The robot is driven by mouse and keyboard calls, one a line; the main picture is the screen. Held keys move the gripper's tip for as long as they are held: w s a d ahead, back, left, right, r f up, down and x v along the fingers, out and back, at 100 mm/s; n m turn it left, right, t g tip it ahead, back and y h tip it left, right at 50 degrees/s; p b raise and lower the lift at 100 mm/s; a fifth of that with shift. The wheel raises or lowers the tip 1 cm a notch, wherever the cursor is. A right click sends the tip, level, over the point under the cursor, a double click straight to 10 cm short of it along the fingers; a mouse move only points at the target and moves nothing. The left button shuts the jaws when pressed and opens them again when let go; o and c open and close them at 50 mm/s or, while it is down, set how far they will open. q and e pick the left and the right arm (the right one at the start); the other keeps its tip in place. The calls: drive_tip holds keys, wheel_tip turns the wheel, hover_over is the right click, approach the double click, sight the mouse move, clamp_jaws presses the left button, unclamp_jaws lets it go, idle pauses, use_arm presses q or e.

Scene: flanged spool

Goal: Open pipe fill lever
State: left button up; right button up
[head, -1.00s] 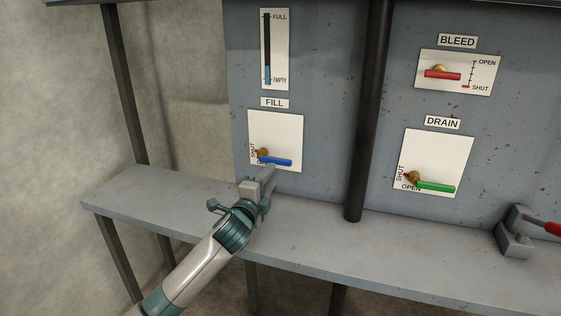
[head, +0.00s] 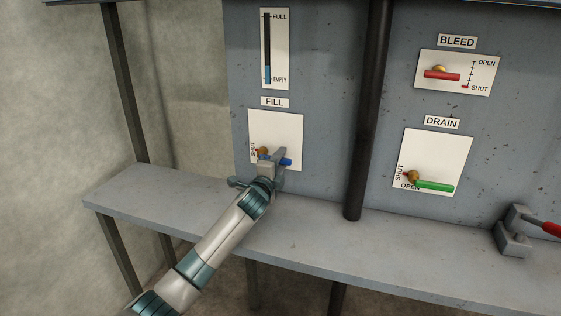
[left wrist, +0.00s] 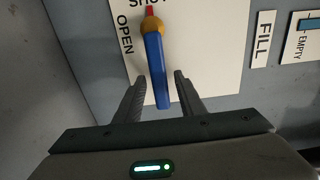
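The fill lever has a blue handle (head: 286,162) on a brass pivot (head: 262,152), on a white plate under the FILL label (head: 274,102). In the left wrist view the blue handle (left wrist: 157,70) lies between the two fingers of my left gripper (left wrist: 157,92). The fingers are apart, with a gap visible on each side of the handle. My left gripper (head: 281,158) is at the handle in the head view. My right gripper is not in view.
A grey shelf (head: 160,196) runs below the panel. A dark vertical pipe (head: 367,110) stands right of the fill plate. Further right are the red bleed lever (head: 442,76), the green drain lever (head: 435,186) and a red-handled device (head: 514,232) on the shelf. The gauge (head: 267,48) reads low.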

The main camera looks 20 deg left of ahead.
use_arm(q)
clamp_jaws()
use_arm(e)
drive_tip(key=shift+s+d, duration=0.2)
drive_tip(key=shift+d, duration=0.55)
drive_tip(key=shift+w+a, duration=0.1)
